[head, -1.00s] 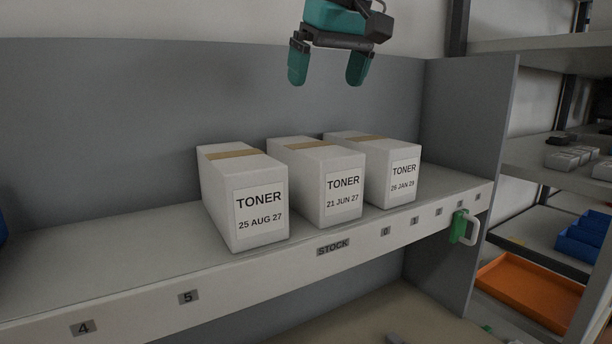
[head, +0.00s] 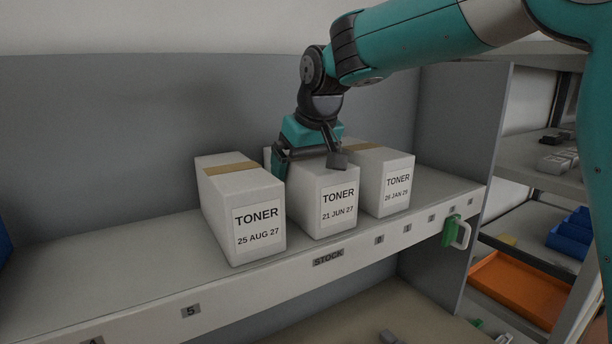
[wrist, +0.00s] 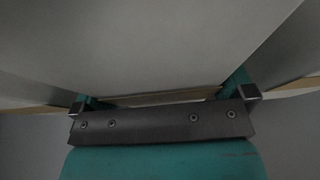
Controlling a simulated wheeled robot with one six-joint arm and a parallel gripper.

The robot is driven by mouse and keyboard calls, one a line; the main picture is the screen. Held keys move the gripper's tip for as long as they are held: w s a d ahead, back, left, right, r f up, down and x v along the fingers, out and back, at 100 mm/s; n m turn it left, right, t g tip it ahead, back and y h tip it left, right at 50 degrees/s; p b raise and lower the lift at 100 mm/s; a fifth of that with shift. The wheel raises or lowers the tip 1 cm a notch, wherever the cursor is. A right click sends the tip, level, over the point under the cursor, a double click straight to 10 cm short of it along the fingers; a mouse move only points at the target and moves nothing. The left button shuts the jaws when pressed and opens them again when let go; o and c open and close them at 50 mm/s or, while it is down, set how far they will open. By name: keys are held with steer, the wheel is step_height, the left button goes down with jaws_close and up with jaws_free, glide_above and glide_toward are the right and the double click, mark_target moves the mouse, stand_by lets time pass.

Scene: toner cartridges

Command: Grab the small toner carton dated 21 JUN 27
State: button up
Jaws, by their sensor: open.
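The white toner carton labelled 21 JUN 27 (head: 327,222) stands upright on the shelf between two others. My gripper (head: 308,172) is open and has come down over the top of this carton.
The carton dated 25 AUG 27 (head: 240,215) stands close on the left. The carton dated 26 JAN 29 (head: 392,190) stands close on the right. The shelf (head: 110,265) is clear to the left. A grey back panel (head: 110,140) is behind.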

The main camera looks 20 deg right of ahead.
steer(key=shift+f, duration=0.15)
steer(key=c, duration=1.2)
steer(key=shift+o, duration=0.2)
steer(key=shift+b, duration=0.35)
